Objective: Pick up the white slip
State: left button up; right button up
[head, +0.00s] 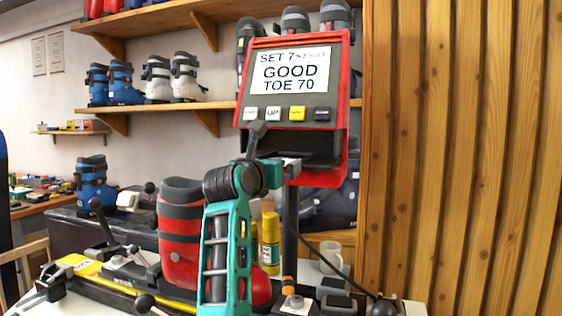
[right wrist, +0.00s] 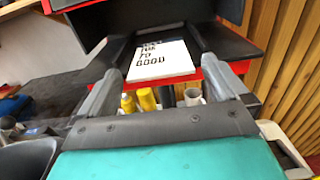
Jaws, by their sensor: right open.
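The white slip (right wrist: 160,62), printed with black letters, lies in the dark recess of the red-edged machine in the right wrist view. In the head view this machine (head: 343,85) carries a screen reading "GOOD TOE 70"; I cannot make out the slip there. My right gripper (right wrist: 162,72) is open. Its two grey fingers are apart, one on each side of the slip in the picture, with nothing gripped; I cannot tell how far the slip is beyond the tips. In the head view my teal right arm reaches up to the machine's lower front. My left gripper is not in view.
A red ski boot (head: 180,235) stands on the bench beside my arm. Yellow bottles (head: 270,240) and a white mug (head: 331,256) stand below the machine. Levers with black knobs (head: 97,203) rise at the left. A ribbed wooden wall (head: 460,150) closes the right side.

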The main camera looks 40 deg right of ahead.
jog(key=shift+a, duration=0.1)
jog(key=c, duration=1)
jog(key=shift+o, duration=0.2)
